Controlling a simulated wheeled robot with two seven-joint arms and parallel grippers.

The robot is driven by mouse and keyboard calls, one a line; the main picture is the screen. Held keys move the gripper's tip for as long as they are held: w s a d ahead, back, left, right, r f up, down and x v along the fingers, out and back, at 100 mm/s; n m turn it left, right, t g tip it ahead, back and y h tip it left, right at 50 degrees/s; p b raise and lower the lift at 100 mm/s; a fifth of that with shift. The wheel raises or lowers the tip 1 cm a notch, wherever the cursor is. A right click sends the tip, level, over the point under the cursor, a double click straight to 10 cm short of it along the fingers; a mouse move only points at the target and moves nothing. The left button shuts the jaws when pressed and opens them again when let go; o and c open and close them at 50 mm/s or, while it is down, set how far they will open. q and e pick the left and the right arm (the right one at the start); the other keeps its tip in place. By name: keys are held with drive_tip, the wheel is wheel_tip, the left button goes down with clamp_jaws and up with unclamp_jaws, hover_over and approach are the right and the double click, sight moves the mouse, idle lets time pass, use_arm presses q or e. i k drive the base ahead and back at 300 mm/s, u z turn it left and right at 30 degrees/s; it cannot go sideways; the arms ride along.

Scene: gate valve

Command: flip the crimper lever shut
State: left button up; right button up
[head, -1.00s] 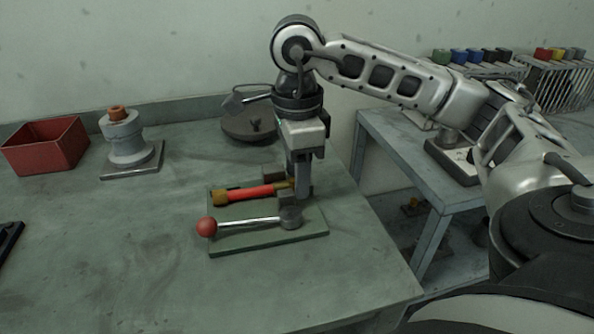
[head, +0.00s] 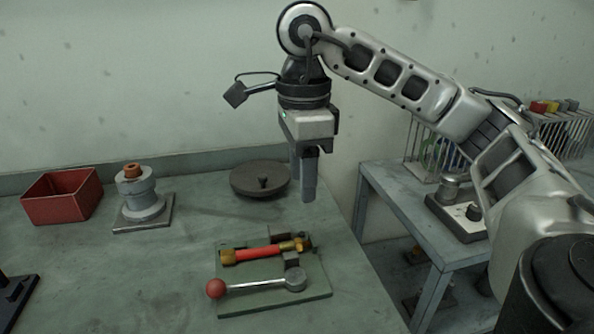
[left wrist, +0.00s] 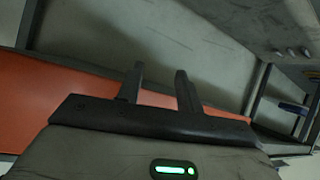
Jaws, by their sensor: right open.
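The crimper stands on a green base plate (head: 318,294) near the table's right part. Its lever (head: 258,284) lies nearly flat, pointing left, with a red ball knob (head: 216,288) at its free end and its pivot at the right. Behind it lies a red sleeve with brass ends (head: 258,253), parallel to the lever. My right gripper (head: 303,190) is open and empty, pointing down above and behind the plate, touching nothing. In the left wrist view my left gripper (left wrist: 158,85) has its two fingers apart with nothing between them. The left gripper is outside the head view.
A red bin (head: 62,205), a grey flanged post (head: 142,200) and a round dark lid (head: 260,178) stand along the back of the table. A black fixture (head: 14,296) is at the left edge. The table's middle left is clear.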

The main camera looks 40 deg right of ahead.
sight(295, 280)
drive_tip(key=k, duration=1)
